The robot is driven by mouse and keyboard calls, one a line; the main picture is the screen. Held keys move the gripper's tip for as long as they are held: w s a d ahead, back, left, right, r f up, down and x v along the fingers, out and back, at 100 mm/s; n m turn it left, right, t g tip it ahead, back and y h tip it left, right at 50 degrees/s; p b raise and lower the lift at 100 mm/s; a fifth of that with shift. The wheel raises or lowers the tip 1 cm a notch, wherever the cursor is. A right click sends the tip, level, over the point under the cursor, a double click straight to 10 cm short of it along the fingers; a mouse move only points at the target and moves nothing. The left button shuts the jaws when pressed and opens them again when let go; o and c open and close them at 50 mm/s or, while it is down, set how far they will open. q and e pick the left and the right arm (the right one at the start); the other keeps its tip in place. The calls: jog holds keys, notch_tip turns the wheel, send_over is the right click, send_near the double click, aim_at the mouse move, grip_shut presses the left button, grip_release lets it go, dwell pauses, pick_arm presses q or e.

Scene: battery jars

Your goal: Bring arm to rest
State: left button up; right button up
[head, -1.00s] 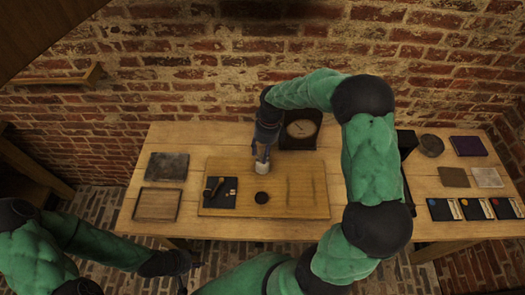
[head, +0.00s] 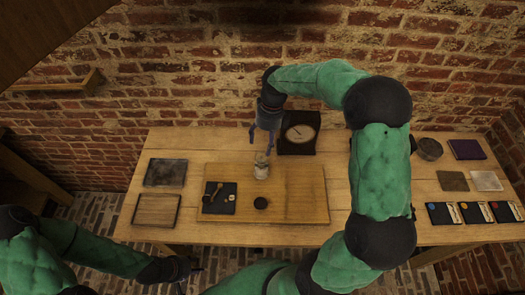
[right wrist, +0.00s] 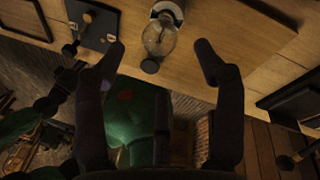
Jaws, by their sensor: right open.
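My right gripper (head: 262,142) is open and empty, pointing down above a small glass jar (head: 261,170) and apart from it. The jar stands upright on the wooden board (head: 305,190). In the right wrist view the jar (right wrist: 158,38) shows beyond and between the spread fingertips (right wrist: 160,48). My left gripper (head: 190,268) hangs low in front of the table's front edge at the lower left. It is dark and small, so its jaws are unclear.
A clock-like dial box (head: 299,131) stands close right of my right gripper. Trays (head: 157,210) lie left; a bowl (head: 429,149) and several cards (head: 440,213) lie right.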

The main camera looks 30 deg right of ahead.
jog(key=shift+v, duration=2.05)
